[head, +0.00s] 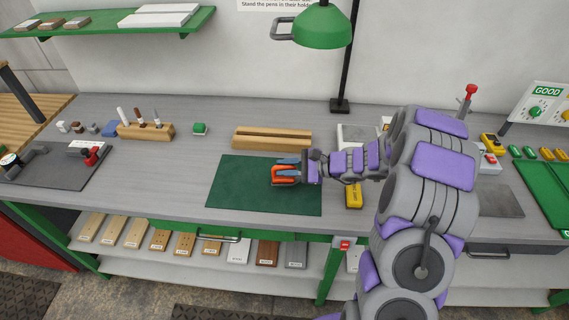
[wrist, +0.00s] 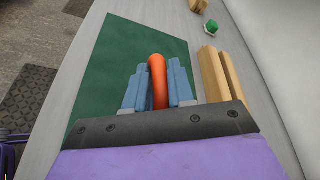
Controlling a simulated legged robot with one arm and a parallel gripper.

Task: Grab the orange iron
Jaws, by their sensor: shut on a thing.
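The orange iron (head: 278,175) is on or just above the dark green mat (head: 240,190) in the middle of the bench. Its orange handle (wrist: 158,80) shows between the fingers in the wrist view. My gripper (head: 287,170) comes in from the right, its blue-grey fingers shut on the iron; they also show on both sides of the handle in the wrist view (wrist: 159,85). The lower part of the iron is mostly hidden by the fingers in the wrist view. I cannot tell whether it touches the mat.
A wooden grooved block (head: 272,138) lies behind the mat. A yellow tool (head: 354,195) lies right of the mat, under my arm. A green lamp (head: 322,27) hangs above. A pen holder (head: 146,131) and a small green item (head: 200,128) stand left. Bare bench lies left of the mat.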

